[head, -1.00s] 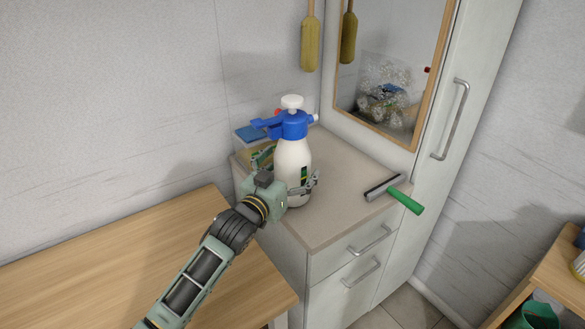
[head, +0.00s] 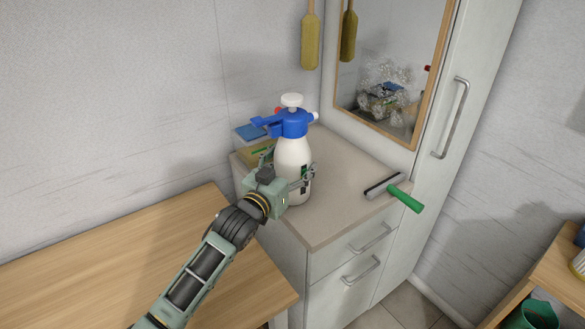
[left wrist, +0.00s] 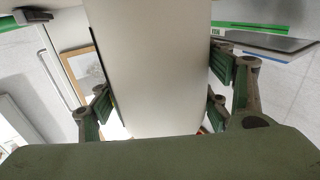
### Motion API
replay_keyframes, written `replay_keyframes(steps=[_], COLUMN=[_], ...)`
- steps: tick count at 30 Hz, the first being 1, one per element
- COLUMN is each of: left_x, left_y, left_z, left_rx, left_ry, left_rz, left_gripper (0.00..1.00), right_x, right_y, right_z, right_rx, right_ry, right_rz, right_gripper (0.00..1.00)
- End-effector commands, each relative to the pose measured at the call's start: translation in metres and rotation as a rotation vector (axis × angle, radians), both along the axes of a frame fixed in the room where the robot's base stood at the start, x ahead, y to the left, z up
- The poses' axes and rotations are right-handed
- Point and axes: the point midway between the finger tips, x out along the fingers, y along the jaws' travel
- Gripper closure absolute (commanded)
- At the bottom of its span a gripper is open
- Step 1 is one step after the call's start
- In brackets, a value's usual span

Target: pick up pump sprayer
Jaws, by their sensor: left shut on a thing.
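The pump sprayer (head: 292,155) has a white bottle body, a blue head and a white pump knob. It stands upright at the counter's front left in the head view. My left gripper (head: 290,178) is shut around the bottle's lower middle, one finger on each side. In the left wrist view the white bottle (left wrist: 150,70) fills the space between the fingers of my left gripper (left wrist: 160,105). Part of the bottle's label is hidden by a finger. My right gripper is in neither view.
A squeegee with a green handle (head: 405,199) lies on the cabinet top (head: 335,215) to the right. A blue item (head: 250,132) and a box (head: 256,155) are behind the sprayer. A mirror (head: 393,70) hangs behind. A wooden table (head: 120,260) is at left.

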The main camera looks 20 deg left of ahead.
Motion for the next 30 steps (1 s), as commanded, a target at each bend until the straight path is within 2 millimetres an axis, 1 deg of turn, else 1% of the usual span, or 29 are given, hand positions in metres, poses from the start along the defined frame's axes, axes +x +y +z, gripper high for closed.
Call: replay_keyframes(steps=[1,5,6,13,17,20,26,30], left_x=[0.000,0.000,0.000,0.000,0.000,0.000,0.000,-0.001], left_y=[0.000,0.000,0.000,0.000,0.000,0.000,0.000,-0.023], left_z=[0.000,0.000,0.004,0.004,0.009,0.017,0.045,0.058], left_rx=[0.000,0.000,-0.001,-0.001,-0.001,-0.001,0.000,-0.006], left_ry=[0.000,0.000,-0.008,-0.008,-0.009,-0.010,-0.013,-0.011], left_rz=[0.000,0.000,-0.001,-0.001,-0.001,-0.001,-0.002,-0.006], left_gripper=[0.70,0.81,0.83,0.83,0.83,0.83,0.83,0.83], right_x=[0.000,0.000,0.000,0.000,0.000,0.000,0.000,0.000], right_y=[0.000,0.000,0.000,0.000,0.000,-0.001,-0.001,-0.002], right_z=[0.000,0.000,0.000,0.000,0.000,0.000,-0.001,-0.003], right_rx=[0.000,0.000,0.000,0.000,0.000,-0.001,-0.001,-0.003], right_ry=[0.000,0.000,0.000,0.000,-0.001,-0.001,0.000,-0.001], right_rz=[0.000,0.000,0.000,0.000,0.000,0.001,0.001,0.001], right_gripper=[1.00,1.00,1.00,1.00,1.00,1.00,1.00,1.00])
